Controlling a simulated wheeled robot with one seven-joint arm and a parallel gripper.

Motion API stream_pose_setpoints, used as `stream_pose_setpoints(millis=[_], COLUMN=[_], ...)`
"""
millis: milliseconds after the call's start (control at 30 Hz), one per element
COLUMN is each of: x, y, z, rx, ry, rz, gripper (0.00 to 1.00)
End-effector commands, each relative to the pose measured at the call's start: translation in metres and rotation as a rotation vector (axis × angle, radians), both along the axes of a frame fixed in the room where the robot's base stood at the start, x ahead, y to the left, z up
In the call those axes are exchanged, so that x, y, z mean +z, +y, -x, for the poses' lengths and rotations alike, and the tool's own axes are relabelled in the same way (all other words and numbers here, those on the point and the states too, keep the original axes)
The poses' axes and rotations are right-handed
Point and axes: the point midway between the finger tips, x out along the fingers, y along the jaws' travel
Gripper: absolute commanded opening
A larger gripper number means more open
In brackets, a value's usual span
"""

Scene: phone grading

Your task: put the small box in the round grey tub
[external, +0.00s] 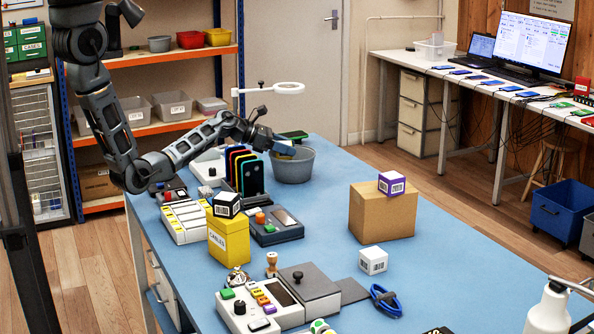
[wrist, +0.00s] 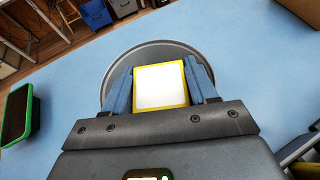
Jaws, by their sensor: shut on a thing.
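The round grey tub (external: 293,168) stands near the far end of the blue table. My gripper (external: 281,146) is over it, shut on a small box (wrist: 160,86) with a white top face and yellow edges. In the wrist view the box sits between the two blue fingers, with the grey tub (wrist: 155,52) around and below it. In the external view the box (external: 284,154) is mostly hidden by the fingers, a little yellow showing at the tub's rim. I cannot tell how far it is below the rim.
A rack of coloured phones (external: 245,172) stands left of the tub. A magnifier lamp (external: 270,88) rises behind it. Other small boxes sit on a yellow carton (external: 229,240), on a cardboard box (external: 382,215) and on the table (external: 373,260). The table right of the tub is clear.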

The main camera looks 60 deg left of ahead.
Motion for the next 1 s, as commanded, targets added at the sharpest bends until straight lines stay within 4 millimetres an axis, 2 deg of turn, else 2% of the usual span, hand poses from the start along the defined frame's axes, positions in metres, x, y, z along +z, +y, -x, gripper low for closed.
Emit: stream_pose_setpoints(millis=[100,867,900,1000], x=[-0.012,-0.025,-0.025,-0.025], y=[0.000,0.000,0.000,0.000], z=[0.000,0.000,0.000,0.000], rx=[0.001,0.001,0.000,0.000], ry=[0.000,0.000,0.000,0.000], rz=[0.000,0.000,0.000,0.000], gripper=[0.26,0.26,0.58,0.68])
